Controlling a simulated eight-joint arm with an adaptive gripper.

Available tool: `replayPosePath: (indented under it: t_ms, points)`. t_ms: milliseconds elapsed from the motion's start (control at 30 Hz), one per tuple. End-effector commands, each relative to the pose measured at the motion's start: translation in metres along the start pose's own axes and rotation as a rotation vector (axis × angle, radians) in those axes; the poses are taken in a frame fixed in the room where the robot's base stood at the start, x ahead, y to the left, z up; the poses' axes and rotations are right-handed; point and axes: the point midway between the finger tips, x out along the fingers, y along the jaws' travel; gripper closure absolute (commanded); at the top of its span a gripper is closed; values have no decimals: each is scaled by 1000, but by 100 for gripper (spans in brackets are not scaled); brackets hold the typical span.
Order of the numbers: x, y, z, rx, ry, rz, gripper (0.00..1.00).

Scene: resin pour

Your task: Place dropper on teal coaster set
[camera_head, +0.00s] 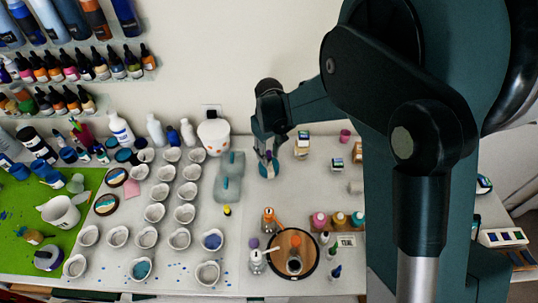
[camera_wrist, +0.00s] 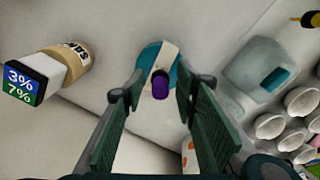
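My gripper (camera_head: 267,166) hangs over the table near the wall in the head view. In the wrist view my gripper (camera_wrist: 162,88) is open, its two green fingers well apart. Between and beyond the fingertips is a round teal and cream coaster (camera_wrist: 152,56). A small purple-topped piece (camera_wrist: 160,86), perhaps the dropper, shows over the coaster, touching neither finger. I cannot tell whether it rests on the coaster. In the head view the fingers hide most of this spot. Two round teal and brown coasters (camera_head: 116,177) (camera_head: 105,204) lie at the left.
A grey mold (camera_head: 229,183) with teal inside lies just left of my gripper, also in the wrist view (camera_wrist: 262,68). A yellow, black-topped item (camera_head: 227,210) is below it. Several white cups stand left. A labelled jar and box (camera_head: 301,145) stand right.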

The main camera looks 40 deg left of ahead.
Motion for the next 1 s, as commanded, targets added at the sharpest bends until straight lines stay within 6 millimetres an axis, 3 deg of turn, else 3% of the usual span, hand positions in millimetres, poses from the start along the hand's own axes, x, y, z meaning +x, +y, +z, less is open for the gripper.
replayPosePath:
  t_ms: [267,800,1000]
  points:
    - [-16,0,0,0,0,0,70]
    - [-96,0,0,0,0,0,70]
    - [-116,0,0,0,0,0,70]
